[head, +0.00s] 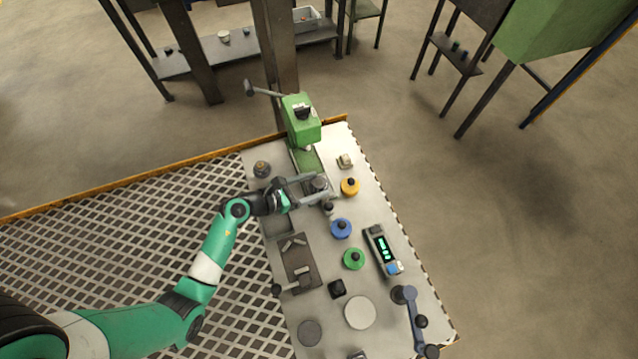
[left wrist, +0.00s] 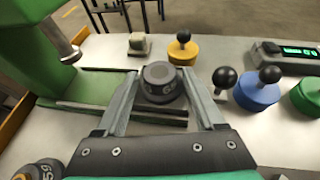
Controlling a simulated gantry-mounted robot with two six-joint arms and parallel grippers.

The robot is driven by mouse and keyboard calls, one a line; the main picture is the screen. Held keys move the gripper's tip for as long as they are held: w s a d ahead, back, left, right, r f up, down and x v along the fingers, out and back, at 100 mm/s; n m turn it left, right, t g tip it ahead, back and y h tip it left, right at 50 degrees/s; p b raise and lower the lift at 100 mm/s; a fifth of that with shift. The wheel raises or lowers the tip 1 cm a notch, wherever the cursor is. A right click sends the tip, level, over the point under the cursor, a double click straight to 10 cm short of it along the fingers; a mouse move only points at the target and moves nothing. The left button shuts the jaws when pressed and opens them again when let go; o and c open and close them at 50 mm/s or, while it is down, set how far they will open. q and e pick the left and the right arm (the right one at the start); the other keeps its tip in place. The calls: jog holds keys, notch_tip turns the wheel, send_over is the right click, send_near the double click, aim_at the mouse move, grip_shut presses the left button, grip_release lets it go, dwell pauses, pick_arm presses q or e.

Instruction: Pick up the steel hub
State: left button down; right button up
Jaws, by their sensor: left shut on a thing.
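In the left wrist view the steel hub (left wrist: 160,82) stands upright between the two fingers. My left gripper (head: 308,189) reaches in from the left over the bench and is shut on it. In the left wrist view the fingers of my left gripper (left wrist: 165,95) lie along both sides of the hub, whose lower edge is partly hidden. My right gripper is not in view.
A green press (head: 302,120) stands just behind. Yellow (head: 350,187), blue (head: 341,229) and green (head: 354,259) knobbed discs stand to the right. A similar dark round piece (head: 262,169) is left of the gripper. A meter (head: 382,250) lies near the right edge.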

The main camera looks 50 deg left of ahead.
aim_at(313, 186)
pick_arm(q)
jog(key=shift+r, duration=0.1)
jog(key=shift+r+p, duration=0.5)
jog(key=shift+r, duration=0.05)
notch_tip(313, 186, up, 3)
jog(key=shift+p, duration=1.15)
jog(key=s+d+r+p, duration=0.2)
jog(key=s+r+p, duration=0.15)
jog(key=s, duration=0.35)
jog(key=s+d+r+p, duration=0.3)
jog(key=s+r, duration=0.2)
jog(key=s, duration=0.1)
jog(key=w+d+r+m+h, duration=0.2)
jog(key=w+d+r, duration=0.2)
jog(key=w+r, duration=0.6)
jog(key=s+r+h+p, duration=0.1)
jog(key=s+r+p, duration=0.2)
jog(key=r+p, duration=0.6)
jog(key=s+r+m+g+p, duration=0.1)
jog(key=s+r+p, duration=0.2)
jog(key=r+p, duration=0.6)
jog(key=p, duration=0.9)
jog(key=shift+a+g+h, duration=0.2)
jog(key=shift+g+h, duration=0.1)
jog(key=shift+h, duration=0.1)
